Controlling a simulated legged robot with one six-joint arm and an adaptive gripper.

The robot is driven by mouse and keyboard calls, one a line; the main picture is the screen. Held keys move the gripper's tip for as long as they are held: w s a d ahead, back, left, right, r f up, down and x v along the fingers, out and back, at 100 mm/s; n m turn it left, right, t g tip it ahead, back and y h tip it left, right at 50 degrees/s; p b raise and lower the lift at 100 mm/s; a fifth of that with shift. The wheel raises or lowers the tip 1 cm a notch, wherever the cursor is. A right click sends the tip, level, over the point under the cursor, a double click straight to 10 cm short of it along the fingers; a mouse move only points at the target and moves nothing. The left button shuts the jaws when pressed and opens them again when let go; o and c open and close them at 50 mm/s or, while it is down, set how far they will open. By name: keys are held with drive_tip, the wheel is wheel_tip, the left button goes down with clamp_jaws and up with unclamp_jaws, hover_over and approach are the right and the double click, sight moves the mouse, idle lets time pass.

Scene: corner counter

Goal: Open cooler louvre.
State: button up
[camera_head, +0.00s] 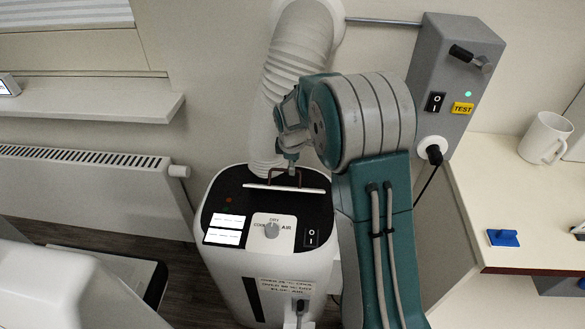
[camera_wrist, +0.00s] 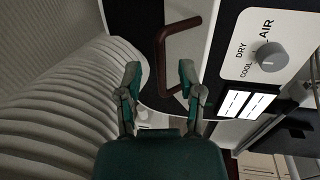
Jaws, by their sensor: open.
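The cooler (camera_head: 222,272) is a white floor unit with a black top panel. Its louvre (camera_head: 284,188) is a pale flap in the top with a brown bar handle (camera_head: 270,174); it looks slightly raised, but I cannot tell how far. My gripper (camera_head: 291,168) is just above the louvre, partly hidden by my own arm. In the wrist view the open gripper (camera_wrist: 160,70) has a finger on either side of the handle's long bar (camera_wrist: 160,62). The louvre (camera_wrist: 184,48) lies behind the bar. I cannot tell whether the fingers touch the handle.
A ribbed white hose (camera_head: 292,65) rises behind the cooler. The panel has a mode knob (camera_head: 271,230) and a power switch (camera_head: 310,237). A grey switch box (camera_head: 452,70) is on the wall. A mug (camera_head: 544,138) and blue object (camera_head: 503,238) are on the right counter.

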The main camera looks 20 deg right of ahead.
wheel_tip(320, 180, up, 9)
drive_tip(key=s, duration=0.1)
drive_tip(key=shift+s+a, duration=0.3)
drive_tip(key=shift+a, duration=0.1)
drive_tip(key=shift+r, duration=0.1)
drive_tip(key=shift+c, duration=0.3)
